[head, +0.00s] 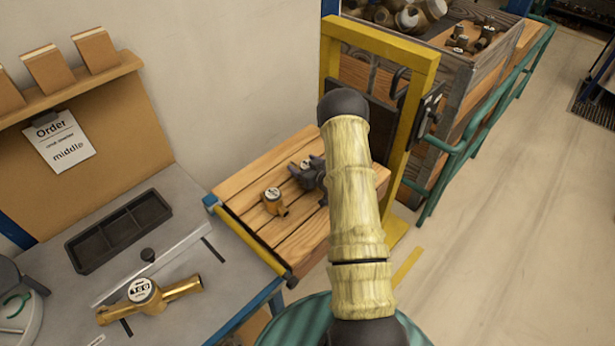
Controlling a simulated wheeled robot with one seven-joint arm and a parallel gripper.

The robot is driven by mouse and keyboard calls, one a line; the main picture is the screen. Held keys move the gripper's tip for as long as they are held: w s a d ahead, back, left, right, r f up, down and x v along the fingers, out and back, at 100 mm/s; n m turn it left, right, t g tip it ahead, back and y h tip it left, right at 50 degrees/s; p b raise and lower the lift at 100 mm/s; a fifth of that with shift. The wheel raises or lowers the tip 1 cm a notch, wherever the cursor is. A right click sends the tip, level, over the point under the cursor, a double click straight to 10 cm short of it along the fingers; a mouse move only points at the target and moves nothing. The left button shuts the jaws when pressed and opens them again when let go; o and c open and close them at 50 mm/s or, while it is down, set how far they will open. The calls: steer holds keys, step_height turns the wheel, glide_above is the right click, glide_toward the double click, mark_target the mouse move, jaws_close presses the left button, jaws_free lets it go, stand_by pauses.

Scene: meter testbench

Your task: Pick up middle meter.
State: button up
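A wooden slatted stand (258,165) is in the middle of the head view. A small brass meter (273,201) with a white dial stands upright near its front left. Behind it, to the right, is a second meter (305,164), of which only a small pale dial shows. My dark grey gripper (313,176) appears to be at this second meter, low over the slats. Whether its fingers touch or enclose the meter cannot be made out. My yellow arm hides the right part of the stand and anything there.
A grey bench (190,250) at left holds a large brass meter (145,292) and a black compartment tray (120,230). An order sheet (67,143) reads "middle". A yellow frame (410,110) and a wooden crate (455,85) of meters stand behind. Floor at right is clear.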

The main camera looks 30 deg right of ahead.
steer(key=shift+w+r, duration=0.1)
steer(key=c, duration=1.3)
steer(key=shift+o, duration=0.2)
steer(key=shift+r+b, duration=1.15)
steer(key=shift+r, duration=3.85)
